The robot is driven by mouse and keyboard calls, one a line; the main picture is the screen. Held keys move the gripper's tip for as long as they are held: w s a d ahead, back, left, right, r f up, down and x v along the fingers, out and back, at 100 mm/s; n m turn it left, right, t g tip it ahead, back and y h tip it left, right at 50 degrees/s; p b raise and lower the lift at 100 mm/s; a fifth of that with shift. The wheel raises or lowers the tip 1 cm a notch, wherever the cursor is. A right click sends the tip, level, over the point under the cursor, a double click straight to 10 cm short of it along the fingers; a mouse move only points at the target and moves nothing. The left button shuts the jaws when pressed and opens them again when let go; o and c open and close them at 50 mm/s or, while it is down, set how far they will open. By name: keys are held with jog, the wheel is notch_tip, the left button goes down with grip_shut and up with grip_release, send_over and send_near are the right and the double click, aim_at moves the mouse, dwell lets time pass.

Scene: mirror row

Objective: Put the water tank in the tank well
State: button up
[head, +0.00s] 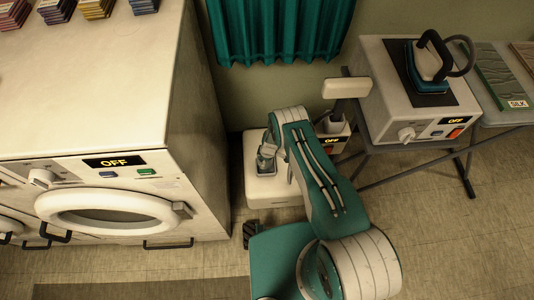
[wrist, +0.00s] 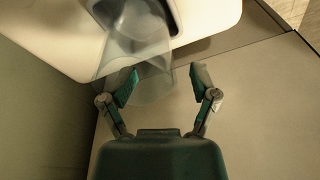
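The water tank (wrist: 148,62) is a clear, tapered, greyish vessel. In the wrist view it stands in or over the dark tank well (wrist: 104,38) of a white unit. In the head view the tank (head: 266,157) shows small at that unit's top, just left of my arm. I cannot tell how deep it sits. My gripper (wrist: 162,82) is open, its two green fingertips spread near the tank's closer end. The left finger is close to or overlapping the tank's edge; the right one is apart from it. In the head view my arm hides most of the gripper.
The white unit (head: 262,187) stands on the floor between a washing machine (head: 110,165) at left and an ironing table at right. A steam station (head: 420,110) with an iron reads OFF. A teal curtain (head: 280,30) hangs behind. Floor at lower right is clear.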

jog(key=w+d+r+m+t, duration=0.1)
jog(key=w+d+r+m, duration=0.15)
jog(key=r, duration=2.15)
jog(key=w+d+r+m+t, duration=0.1)
jog(key=r+m, duration=0.2)
jog(key=r, duration=2)
jog(key=s+d+r+m+t, duration=0.1)
jog(key=s+d+r+m, duration=0.1)
jog(key=s+r, duration=0.65)
jog(key=s+d+r+m+t, duration=0.15)
jog(key=s+r, duration=0.35)
jog(key=r, duration=0.6)
jog(key=s+d+r+m+h, duration=0.1)
jog(key=s+d+r+m, duration=0.1)
jog(key=s, duration=0.7)
jog(key=s+d+r+m, duration=0.2)
jog(key=s, duration=0.6)
jog(key=shift+s+d+r+m+t+h, duration=0.25)
jog(key=shift+s+d+m+t+h, duration=0.1)
jog(key=shift+t+h, duration=0.1)
